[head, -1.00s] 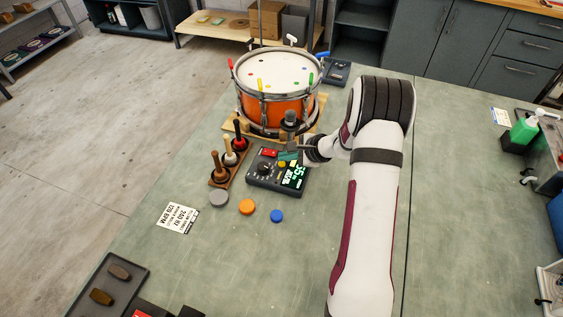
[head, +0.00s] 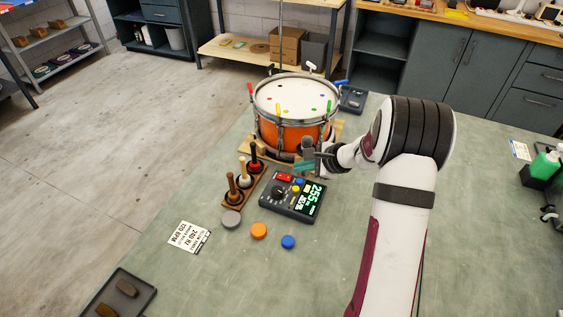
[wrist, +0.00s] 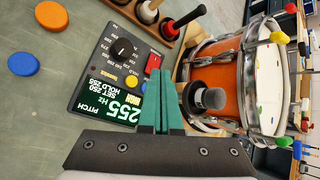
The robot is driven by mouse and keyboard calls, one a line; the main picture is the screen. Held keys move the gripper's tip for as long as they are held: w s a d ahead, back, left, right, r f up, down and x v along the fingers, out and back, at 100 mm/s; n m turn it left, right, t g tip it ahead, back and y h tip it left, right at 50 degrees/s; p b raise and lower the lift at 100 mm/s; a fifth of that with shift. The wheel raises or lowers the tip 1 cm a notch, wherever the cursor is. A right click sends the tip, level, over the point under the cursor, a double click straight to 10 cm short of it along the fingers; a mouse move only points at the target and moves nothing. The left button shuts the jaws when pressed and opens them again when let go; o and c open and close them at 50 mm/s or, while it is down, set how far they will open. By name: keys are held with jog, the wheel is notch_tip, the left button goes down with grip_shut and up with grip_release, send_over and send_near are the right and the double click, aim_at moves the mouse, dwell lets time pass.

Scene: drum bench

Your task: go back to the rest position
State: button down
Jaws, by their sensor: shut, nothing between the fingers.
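My gripper (head: 302,166) is shut and empty, held above the far edge of the dark control box (head: 292,206). In the wrist view its two teal fingers (wrist: 166,88) are together, with nothing between them. The box has a black dial and red, yellow and blue buttons; its green display (wrist: 124,103) reads 255 Hz. The orange drum (head: 285,135) stands on a wooden base just beyond my gripper. A grey-and-black cylinder (wrist: 207,97) is close beside the fingers in the wrist view; I cannot tell whether they touch.
A wooden rack (head: 244,186) with several mallets stands left of the box. Grey (head: 231,219), orange (head: 259,230) and blue (head: 288,242) discs lie in front. A printed card (head: 189,237) and a dark tray (head: 120,296) are at left. The table's front middle is clear.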

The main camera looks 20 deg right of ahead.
jog(key=s+a+r+n+g+y, duration=0.1)
jog(key=s+a+r+n+g, duration=0.1)
jog(key=s+a+r+n, duration=0.55)
jog(key=s+a+r+n+g+y, duration=0.15)
jog(key=s+a+r+g, duration=0.35)
jog(key=a, duration=0.6)
jog(key=s+a+f+n+g+h, duration=0.1)
jog(key=s+n+h, duration=0.4)
jog(key=s, duration=1.7)
jog(key=shift+s+a+f+n, duration=0.25)
jog(key=shift+a+n, duration=0.05)
jog(key=shift+n, duration=0.7)
